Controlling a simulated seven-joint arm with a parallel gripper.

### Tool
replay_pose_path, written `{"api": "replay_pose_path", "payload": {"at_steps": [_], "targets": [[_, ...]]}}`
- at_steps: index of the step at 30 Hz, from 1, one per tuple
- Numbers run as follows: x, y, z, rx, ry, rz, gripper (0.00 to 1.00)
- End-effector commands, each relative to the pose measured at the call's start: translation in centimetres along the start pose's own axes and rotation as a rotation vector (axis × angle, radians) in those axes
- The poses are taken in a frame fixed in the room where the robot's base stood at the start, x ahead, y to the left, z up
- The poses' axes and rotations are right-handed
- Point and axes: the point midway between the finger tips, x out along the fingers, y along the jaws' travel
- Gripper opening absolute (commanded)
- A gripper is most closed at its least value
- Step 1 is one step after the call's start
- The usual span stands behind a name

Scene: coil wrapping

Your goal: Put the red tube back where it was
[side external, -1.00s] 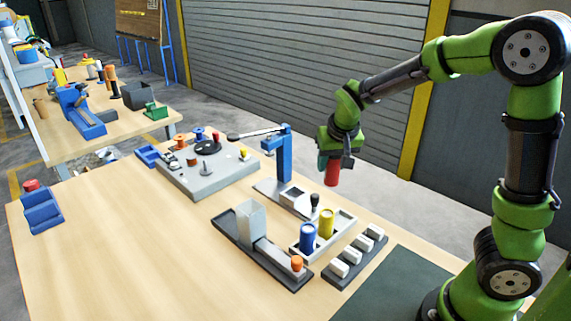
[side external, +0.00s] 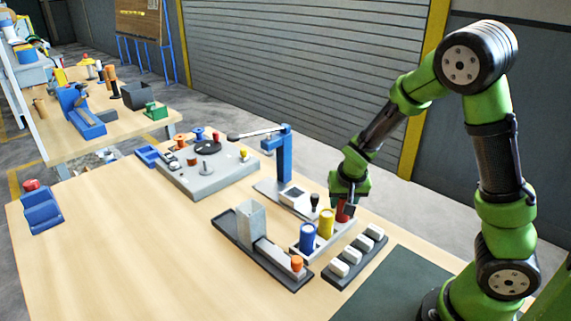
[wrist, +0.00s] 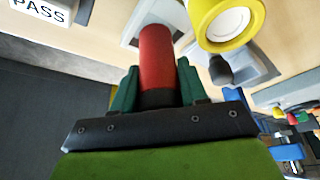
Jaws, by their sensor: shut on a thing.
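The red tube (side external: 343,209) is upright between the fingers of my gripper (side external: 346,203), at the back right end of the light grey tray (side external: 349,222). The gripper is shut on it. In the wrist view the red tube (wrist: 157,58) sits between the green fingers (wrist: 157,85), with its far end over a pale part of the tray. I cannot tell whether its bottom touches the tray. A yellow tube (side external: 326,223) and a blue tube (side external: 307,237) stand in the same tray, left of the red one. The yellow tube's ring-shaped top (wrist: 228,20) shows in the wrist view.
A dark rack with several white blocks (side external: 356,256) lies just right of the tray. A grey-and-dark fixture with an orange knob (side external: 297,263) lies in front. A blue post (side external: 284,157) and a small black-knobbed part (side external: 314,200) stand close behind. The table's front left is clear.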

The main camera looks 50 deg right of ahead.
Motion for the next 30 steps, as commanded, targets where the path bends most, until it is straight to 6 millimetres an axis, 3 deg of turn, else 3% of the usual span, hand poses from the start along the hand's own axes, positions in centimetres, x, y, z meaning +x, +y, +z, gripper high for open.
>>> {"api": "replay_pose_path", "payload": {"at_steps": [3,14,15,19,30], "targets": [[0.92,0.02,0.39,-0.001,0.000,0.000,0.11],[1.20,0.00,0.49,0.000,0.000,-0.001,0.11],[1.23,-0.01,0.50,0.000,0.000,-0.001,0.46],[1.19,-0.02,0.49,0.000,0.000,-0.001,0.66],[0.82,-0.07,0.32,0.000,0.001,-0.003,0.68]]}}
